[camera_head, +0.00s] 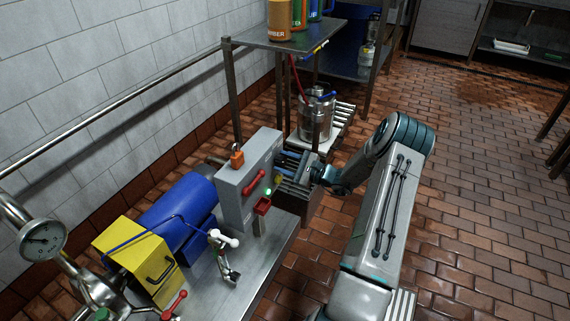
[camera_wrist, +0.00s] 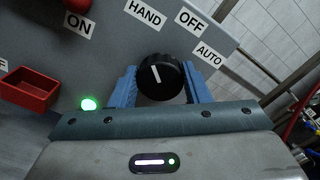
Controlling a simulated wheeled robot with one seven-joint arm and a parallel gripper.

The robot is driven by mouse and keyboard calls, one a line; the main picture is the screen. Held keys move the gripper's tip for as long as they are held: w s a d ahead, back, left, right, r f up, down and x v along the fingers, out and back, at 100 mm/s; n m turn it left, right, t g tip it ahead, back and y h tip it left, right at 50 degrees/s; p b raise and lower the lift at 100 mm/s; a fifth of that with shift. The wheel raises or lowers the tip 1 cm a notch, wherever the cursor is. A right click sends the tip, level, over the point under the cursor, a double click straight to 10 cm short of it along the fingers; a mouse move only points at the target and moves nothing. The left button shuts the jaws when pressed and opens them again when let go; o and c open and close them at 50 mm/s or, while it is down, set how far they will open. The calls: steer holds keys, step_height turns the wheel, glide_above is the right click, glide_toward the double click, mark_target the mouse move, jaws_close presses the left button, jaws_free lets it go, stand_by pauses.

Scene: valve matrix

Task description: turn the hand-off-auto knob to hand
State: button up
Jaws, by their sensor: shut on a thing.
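The hand-off-auto knob (camera_wrist: 168,79) is a round black knob with a white pointer mark. It sits on a grey panel (camera_wrist: 100,50), below the HAND (camera_wrist: 145,12) and OFF (camera_wrist: 190,18) labels and left of AUTO (camera_wrist: 208,53). The white mark points up and slightly left, roughly toward HAND. My gripper (camera_wrist: 162,88) has its blue fingers on either side of the knob and is shut on it. In the head view, my gripper (camera_head: 291,164) reaches the front of the grey control box (camera_head: 235,190); the knob is hidden there.
A green light (camera_wrist: 89,104), a red open box (camera_wrist: 28,90) and a red control near ON lie left of my gripper. In the head view, a red handle (camera_head: 254,182) is on the box, with a blue motor (camera_head: 180,215) behind. A steel pot (camera_head: 315,118) stands beyond my gripper.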

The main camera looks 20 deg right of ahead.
stand_by(0.4)
steer(key=o, duration=1)
steer(key=shift+c, duration=0.2)
steer(key=shift+d, duration=0.1)
steer(key=p+v, duration=0.2)
steer(key=v, duration=1.1)
steer(key=shift+s+d, duration=0.2)
steer(key=shift+s, duration=0.15)
